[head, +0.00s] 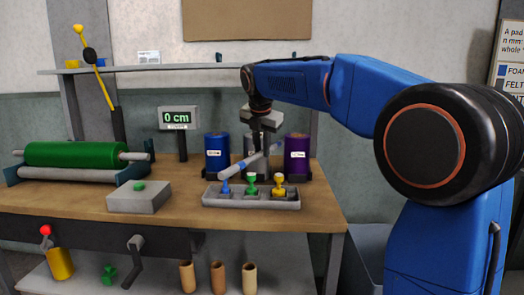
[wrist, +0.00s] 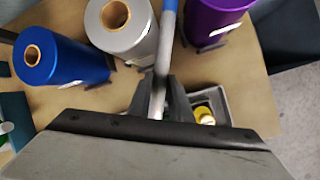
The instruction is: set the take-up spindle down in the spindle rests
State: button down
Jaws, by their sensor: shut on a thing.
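My gripper (head: 262,138) is shut on the take-up spindle (head: 243,164), a pale grey rod with a blue end, and holds it tilted over the bench. In the head view the rod passes in front of the grey roll, above the die tray. In the wrist view the spindle (wrist: 162,70) runs away from between the fingers (wrist: 160,102), its blue end far off. A green roller (head: 75,154) lies at the left, its shaft on blue-grey end supports (head: 150,150). I cannot tell for sure which supports are the spindle rests.
Blue (head: 216,152), grey (head: 257,142) and purple (head: 297,155) rolls stand at the back. A grey tray (head: 250,201) holds blue, green and yellow dies. A grey box (head: 139,199) with a green button sits left of it. A "0 cm" display (head: 179,118) stands behind.

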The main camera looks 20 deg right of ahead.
jog(key=shift+f, duration=0.3)
jog(key=shift+f, duration=0.6)
jog(key=c, duration=1.6)
grip_release()
jog(key=shift+r, duration=0.55)
jog(key=v, duration=1.2)
jog(key=shift+r, duration=0.1)
